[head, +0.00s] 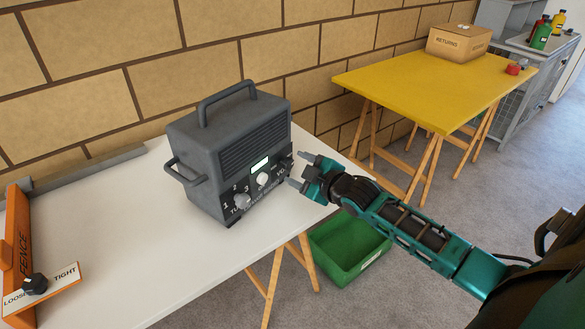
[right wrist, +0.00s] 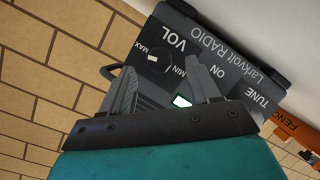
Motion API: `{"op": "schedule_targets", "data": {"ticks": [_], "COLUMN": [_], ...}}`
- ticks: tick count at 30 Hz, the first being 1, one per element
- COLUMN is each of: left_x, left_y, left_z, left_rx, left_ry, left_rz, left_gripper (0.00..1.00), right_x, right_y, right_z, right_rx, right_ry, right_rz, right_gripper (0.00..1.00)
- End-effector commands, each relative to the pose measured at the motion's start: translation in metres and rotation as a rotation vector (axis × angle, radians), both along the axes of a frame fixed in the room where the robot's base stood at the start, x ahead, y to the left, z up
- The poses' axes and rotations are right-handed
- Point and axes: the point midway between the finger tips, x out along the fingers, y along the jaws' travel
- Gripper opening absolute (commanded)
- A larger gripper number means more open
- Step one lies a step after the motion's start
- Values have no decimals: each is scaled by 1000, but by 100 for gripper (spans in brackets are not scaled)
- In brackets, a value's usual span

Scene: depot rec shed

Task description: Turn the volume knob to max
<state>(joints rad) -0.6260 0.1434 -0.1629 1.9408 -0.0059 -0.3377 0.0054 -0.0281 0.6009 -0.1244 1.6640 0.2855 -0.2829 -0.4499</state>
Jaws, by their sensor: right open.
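The dark grey radio (head: 195,150) stands upright on the white table, its dial face towards the right front. The dark volume knob (right wrist: 157,62) shows in the right wrist view between the MAX and MIN marks, beside the word VOL; a small pale mark seems to show near its MAX side. My right gripper (head: 298,169) is open, its fingers just off the right part of the radio's face. In the right wrist view its fingertips (right wrist: 166,75) are spread either side of the knob's area, with no clear contact. My left gripper is out of view.
The white table (head: 150,280) also bears an orange fence (head: 17,250) with a black LOOSE/TIGHT knob (head: 35,284). A green crate (head: 345,260) is on the floor below my right arm. A yellow table (head: 430,90) with a cardboard box (head: 455,42) stands behind. The brick wall is close behind the radio.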

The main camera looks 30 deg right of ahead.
Motion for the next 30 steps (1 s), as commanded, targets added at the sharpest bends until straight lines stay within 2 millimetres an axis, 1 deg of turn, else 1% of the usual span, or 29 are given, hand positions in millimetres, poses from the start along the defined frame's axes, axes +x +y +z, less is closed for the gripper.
{"op": "schedule_targets", "data": {"ticks": [1,3,7,12,19,20,30], "left_x": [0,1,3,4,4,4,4], "left_y": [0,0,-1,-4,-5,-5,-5], "left_z": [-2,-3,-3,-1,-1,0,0], "left_rx": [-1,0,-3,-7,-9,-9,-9], "left_ry": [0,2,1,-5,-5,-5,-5], "left_rz": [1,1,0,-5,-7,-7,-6], "left_gripper": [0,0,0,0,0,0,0], "right_x": [8,16,26,31,31,31,31], "right_y": [0,1,2,2,2,2,2], "right_z": [-2,-5,-8,-9,-9,-9,-9], "right_rx": [1,2,1,0,0,0,0], "right_ry": [-3,-2,-2,-1,-1,-1,-1], "right_rz": [0,0,0,1,1,1,1], "right_gripper": [61,61,61,61,61,59,27]}}
